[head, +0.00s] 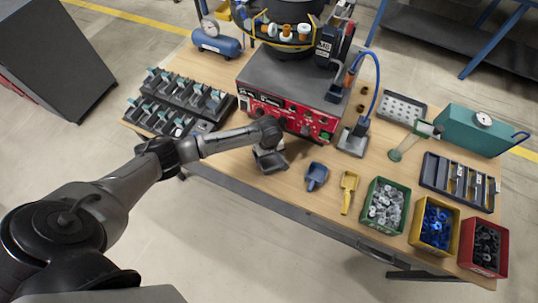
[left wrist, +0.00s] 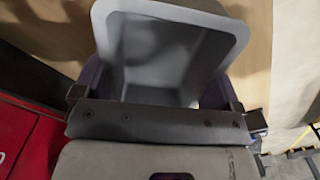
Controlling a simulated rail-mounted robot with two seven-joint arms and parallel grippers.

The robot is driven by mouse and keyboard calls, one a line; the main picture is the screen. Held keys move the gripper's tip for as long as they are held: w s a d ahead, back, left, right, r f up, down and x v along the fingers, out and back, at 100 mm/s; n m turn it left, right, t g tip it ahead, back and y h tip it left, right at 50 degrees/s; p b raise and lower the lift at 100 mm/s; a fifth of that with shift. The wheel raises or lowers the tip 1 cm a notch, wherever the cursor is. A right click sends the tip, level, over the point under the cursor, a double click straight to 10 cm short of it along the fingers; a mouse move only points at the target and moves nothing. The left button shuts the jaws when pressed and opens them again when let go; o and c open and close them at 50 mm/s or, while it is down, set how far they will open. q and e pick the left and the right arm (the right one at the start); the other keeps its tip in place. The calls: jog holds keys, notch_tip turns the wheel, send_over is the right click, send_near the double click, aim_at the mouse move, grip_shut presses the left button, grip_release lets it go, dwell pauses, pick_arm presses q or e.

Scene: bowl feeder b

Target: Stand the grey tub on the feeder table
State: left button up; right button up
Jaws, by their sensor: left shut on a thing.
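The grey tub (head: 272,163) is at the front edge of the feeder table (head: 222,160), in front of the red control panel. My left gripper (head: 266,146) is shut on the tub, and my arm reaches in from the left. In the left wrist view the tub (left wrist: 170,45) fills the upper middle with its open mouth and empty-looking inside showing. My left gripper (left wrist: 165,112) shows at its near side there. I cannot tell whether the tub's base touches the table. My right gripper is not in view.
The feeder's red panel (head: 290,115) stands behind the tub. A blue scoop (head: 316,176) and yellow scoop (head: 348,190) lie right of it. Green (head: 368,220), yellow (head: 414,236) and red (head: 468,262) bins line the right front. A dark rack (head: 180,100) is left.

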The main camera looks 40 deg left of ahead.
pick_arm(q)
jog(key=shift+f, duration=0.3)
jog(key=shift+f, duration=0.1)
jog(key=o, duration=0.7)
